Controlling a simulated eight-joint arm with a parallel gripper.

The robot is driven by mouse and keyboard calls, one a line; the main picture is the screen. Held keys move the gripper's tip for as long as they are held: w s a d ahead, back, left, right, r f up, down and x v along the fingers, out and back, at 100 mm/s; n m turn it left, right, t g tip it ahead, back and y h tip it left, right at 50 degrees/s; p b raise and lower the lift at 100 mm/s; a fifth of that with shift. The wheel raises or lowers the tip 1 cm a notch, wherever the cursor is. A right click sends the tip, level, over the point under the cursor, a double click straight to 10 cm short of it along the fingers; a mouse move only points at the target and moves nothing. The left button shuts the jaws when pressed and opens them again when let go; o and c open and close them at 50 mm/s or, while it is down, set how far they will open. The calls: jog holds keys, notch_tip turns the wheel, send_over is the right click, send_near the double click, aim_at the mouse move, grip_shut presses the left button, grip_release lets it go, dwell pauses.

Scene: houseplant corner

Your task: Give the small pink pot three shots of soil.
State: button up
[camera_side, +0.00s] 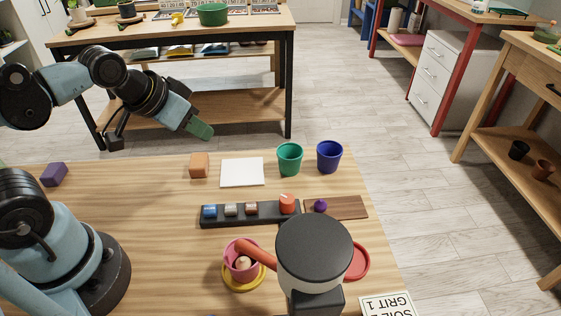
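The small pink pot (230,262) stands upright on a yellow saucer (231,286) near the front of the table. A pale rounded thing (243,263) shows inside it; I cannot tell what it is. A dark grey dispenser (314,250) with an orange-red spout (258,253) stands just right of the pot, its spout reaching over the pot and hiding part of the rim. My gripper (202,131) hangs in the air, apart from the pot and dispenser. Its green fingertips look like one block, so its opening is unclear. Nothing shows held in it.
A black strip (222,220) holds several coloured pieces, with an orange-red knob (288,203) at its right end. Around it are a wooden board (348,207) with a purple ball, a red saucer (362,262), green (289,159) and blue (329,157) pots, a white pad (242,172), and orange (199,165) and purple (54,175) blocks. A sign (388,305) reads partly "GRIT 1".

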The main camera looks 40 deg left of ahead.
grip_shut()
dwell(1.3)
